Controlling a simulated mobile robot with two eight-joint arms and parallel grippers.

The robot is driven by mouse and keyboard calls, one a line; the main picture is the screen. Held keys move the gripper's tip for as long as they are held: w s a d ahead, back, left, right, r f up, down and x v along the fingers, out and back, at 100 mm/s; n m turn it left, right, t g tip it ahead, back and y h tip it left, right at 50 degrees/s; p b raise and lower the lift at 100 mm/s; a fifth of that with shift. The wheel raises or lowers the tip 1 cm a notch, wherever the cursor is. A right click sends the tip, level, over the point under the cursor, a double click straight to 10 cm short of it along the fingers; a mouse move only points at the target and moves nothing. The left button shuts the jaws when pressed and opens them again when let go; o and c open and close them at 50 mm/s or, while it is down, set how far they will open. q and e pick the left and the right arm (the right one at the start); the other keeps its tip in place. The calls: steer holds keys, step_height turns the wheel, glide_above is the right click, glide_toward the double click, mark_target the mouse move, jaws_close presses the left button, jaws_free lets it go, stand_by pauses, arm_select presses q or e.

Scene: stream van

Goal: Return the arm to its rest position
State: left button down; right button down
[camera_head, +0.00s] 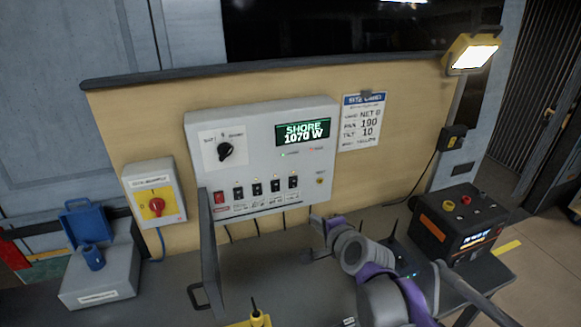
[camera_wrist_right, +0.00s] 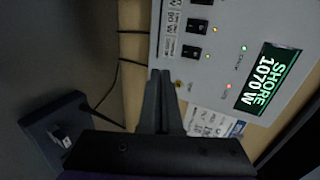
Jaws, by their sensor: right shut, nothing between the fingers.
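My right arm (camera_head: 385,290), with grey and purple links, comes in from the lower right in the head view. Its gripper (camera_head: 318,226) is in front of the wall board, just below the right end of the grey power panel (camera_head: 262,150). In the right wrist view the two dark fingers of the right gripper (camera_wrist_right: 161,74) lie together, shut and empty. Beyond their tips is the panel, turned on its side, with its green display reading SHORE 1070 W (camera_wrist_right: 265,78). I cannot tell the exact gap to the panel. My left gripper is not in view.
An open grey door (camera_head: 208,255) with a handle stands left of my arm. A black power box (camera_head: 460,232) sits at the right. A yellow-plated red rotary switch (camera_head: 155,202) and a grey box with a blue socket (camera_head: 98,275) are at the left. A lit lamp (camera_head: 472,53) is above.

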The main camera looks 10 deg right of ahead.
steer(key=s+d+f+n+g+h, duration=0.1)
steer(key=s+f+n+g, duration=0.1)
steer(key=s+f+n, duration=0.3)
steer(key=s+d+f+n+g+h, duration=0.1)
steer(key=s+f+n+g, duration=0.2)
steer(key=s, duration=1)
steer(key=s+d+f+n+g, duration=0.1)
steer(key=s+f+n+g, duration=0.1)
steer(key=s+f+n, duration=0.5)
steer(key=shift+s+d+f+n+h, duration=0.2)
steer(key=shift+s+d+n+h, duration=0.15)
steer(key=shift+s, duration=0.85)
